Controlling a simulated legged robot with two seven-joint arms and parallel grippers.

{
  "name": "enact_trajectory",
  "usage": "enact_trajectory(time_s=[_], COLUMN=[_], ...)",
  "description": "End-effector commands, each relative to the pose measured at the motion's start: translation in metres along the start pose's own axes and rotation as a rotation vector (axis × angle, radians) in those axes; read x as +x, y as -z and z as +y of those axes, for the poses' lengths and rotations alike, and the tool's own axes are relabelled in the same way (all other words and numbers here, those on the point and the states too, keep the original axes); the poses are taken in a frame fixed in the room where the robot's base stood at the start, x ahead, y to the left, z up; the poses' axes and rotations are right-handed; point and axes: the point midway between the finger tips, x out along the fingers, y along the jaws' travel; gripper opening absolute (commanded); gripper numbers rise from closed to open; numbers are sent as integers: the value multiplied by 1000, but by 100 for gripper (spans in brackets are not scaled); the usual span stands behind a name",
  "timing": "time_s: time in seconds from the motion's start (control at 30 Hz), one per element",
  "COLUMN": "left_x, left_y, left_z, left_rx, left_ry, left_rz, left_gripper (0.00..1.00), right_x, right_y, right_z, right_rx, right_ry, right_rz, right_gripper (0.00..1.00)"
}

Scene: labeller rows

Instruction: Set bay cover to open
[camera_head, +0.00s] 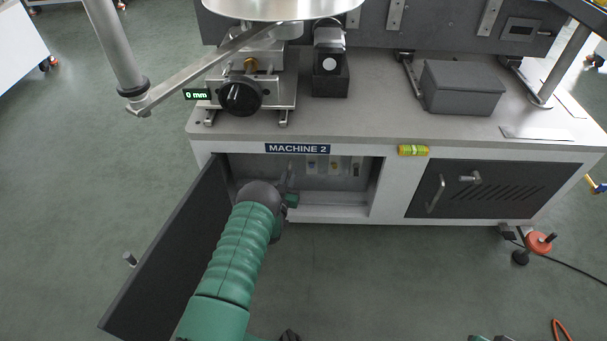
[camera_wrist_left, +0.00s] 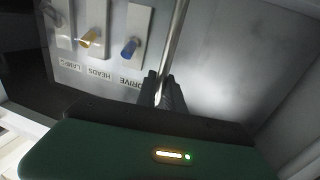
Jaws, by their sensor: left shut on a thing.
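The bay under the MACHINE 2 label has a dark cover (camera_head: 165,260), swung out to the left, so the bay stands open. The cover's knob (camera_head: 130,259) is on its outer side. My left gripper (camera_head: 287,190) reaches into the left part of the bay, beside the open cover; my arm hides part of both. In the left wrist view its fingers (camera_wrist_left: 163,92) are shut on a slim metal rod (camera_wrist_left: 174,45). The wrist view is upside down. Where the rod is fixed cannot be told.
Inside the bay are switches labelled LAMPS, HEADS and DRIVE, such as the blue one (camera_wrist_left: 130,47). A second dark door (camera_head: 480,190) to the right is shut. The worktop (camera_head: 385,125) carries a grey box (camera_head: 462,88) and a black dial (camera_head: 240,96). The floor in front is mostly clear.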

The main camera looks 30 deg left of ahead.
Motion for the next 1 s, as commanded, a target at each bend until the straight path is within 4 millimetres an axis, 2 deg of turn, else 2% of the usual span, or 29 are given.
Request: enact_trajectory(time_s=[0.03, 0.2, 0.4, 0.5, 0.7, 1.0], left_x=[-4, -13, -22, -25, -27, -28], left_y=[-1, -2, -3, -3, -3, -3], left_z=[-16, -62, -104, -118, -132, -132], left_rx=[3, 2, 1, 1, -1, 0], left_ry=[5, 5, 4, 3, 1, 1], left_rz=[-5, -5, -5, -5, -6, -6], left_gripper=[0, 0, 0, 0, 0, 0], right_x=[-3, -4, -2, -1, 0, 0], right_y=[1, 1, 0, 0, 0, 0], right_z=[0, 0, 0, 0, 0, 0], right_rx=[0, 0, 0, 0, 0, 0], right_ry=[0, 0, 0, 0, 0, 0], right_rz=[0, 0, 0, 0, 0, 0], right_gripper=[63, 63, 63, 63, 63, 63])
